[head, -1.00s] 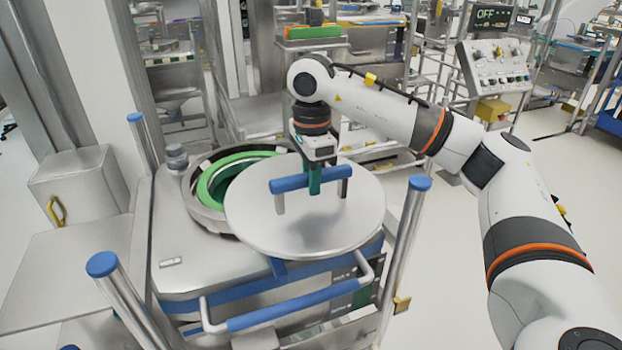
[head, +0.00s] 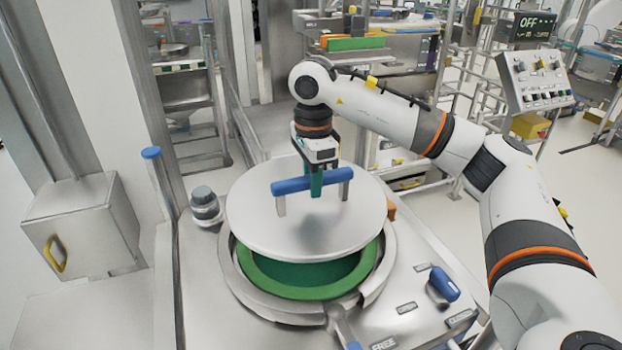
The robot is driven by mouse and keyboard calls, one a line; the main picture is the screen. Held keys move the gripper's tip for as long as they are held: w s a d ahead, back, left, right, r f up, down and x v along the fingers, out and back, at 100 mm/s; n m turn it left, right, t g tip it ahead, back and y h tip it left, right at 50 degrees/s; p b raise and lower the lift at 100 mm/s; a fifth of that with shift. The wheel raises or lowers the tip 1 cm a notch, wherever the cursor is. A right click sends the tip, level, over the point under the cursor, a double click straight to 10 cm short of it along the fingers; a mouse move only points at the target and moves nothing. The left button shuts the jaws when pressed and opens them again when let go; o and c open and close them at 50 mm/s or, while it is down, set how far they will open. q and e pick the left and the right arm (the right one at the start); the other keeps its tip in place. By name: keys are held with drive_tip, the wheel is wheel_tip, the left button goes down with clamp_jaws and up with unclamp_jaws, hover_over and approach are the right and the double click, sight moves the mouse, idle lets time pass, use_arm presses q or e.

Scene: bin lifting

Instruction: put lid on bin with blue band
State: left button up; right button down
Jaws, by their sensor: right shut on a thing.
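My right gripper (head: 316,183) is shut on the blue handle (head: 292,186) of the round grey metal lid (head: 306,228). The lid is roughly level and covers the far part of the bin opening from this view; a gap shows its near part, so the lid looks held above it. The bin (head: 268,306) is sunk in a metal top, with a green ring (head: 287,287) inside a steel rim and a dark green interior. No blue band shows on the bin now. My left gripper is out of view.
A small grey knob (head: 205,203) stands left of the bin. A blue-handled latch (head: 444,284) sits on the metal top at right. A lever (head: 342,325) lies at the bin's near rim. A grey box with a yellow handle (head: 55,252) is at the left.

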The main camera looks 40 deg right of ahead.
sight(314, 207)
drive_tip(key=shift+s+r, duration=0.1)
drive_tip(key=shift+s, duration=0.15)
drive_tip(key=shift+f+b, duration=0.3)
drive_tip(key=shift+b, duration=0.1)
drive_tip(key=shift+w+f+b, duration=0.1)
drive_tip(key=shift+f+b, duration=0.25)
drive_tip(key=shift+f, duration=0.2)
drive_tip(key=shift+f+b, duration=0.55)
drive_tip(key=shift+f, duration=0.25)
use_arm(q)
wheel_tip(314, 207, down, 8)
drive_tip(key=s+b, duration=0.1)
drive_tip(key=b, duration=0.4)
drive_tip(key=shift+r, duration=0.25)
use_arm(e)
drive_tip(key=shift+f, duration=3.6)
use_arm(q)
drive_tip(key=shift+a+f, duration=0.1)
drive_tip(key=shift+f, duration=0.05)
use_arm(e)
drive_tip(key=shift+f, duration=0.15)
